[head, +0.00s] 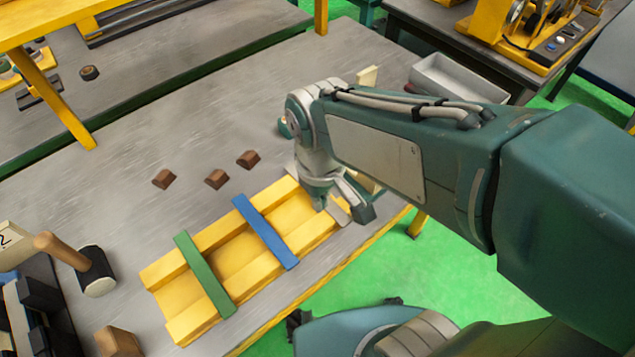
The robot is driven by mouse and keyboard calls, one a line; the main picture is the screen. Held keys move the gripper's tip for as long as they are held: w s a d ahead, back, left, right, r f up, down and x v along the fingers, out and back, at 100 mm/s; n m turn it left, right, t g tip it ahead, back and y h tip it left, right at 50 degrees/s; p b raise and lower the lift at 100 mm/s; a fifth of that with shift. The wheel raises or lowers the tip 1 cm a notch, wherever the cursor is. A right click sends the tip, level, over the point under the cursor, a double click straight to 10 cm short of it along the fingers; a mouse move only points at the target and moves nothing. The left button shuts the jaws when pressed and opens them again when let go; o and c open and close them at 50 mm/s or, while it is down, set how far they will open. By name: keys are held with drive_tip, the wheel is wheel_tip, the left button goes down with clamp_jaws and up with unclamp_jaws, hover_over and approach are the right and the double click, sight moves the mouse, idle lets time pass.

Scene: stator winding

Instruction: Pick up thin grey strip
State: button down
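A yellow rack (190,293) lies on the grey table. A green strip (204,275) and a blue strip (265,232) lie across it. A thin grey strip (338,213) shows in part at the rack's right end, beneath my gripper (341,208). My gripper points down over that end, with its fingers apart on either side of the grey strip. Much of the strip is hidden by my gripper. I cannot tell whether the fingers touch it.
Several brown blocks (217,179) lie behind the rack. A mallet (95,270) stands at the left, near a dark holder (35,310). A grey metal bin (450,80) is at the back right. The table's front edge runs close along the rack.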

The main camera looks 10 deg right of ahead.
drive_tip(key=shift+s+r, duration=0.25)
drive_tip(key=shift+s, duration=0.4)
drive_tip(key=shift+s+r, duration=0.3)
drive_tip(key=shift+s, duration=0.3)
drive_tip(key=shift+s+r, duration=0.25)
drive_tip(key=shift+s, duration=0.4)
drive_tip(key=shift+c, duration=1.4)
unclamp_jaws()
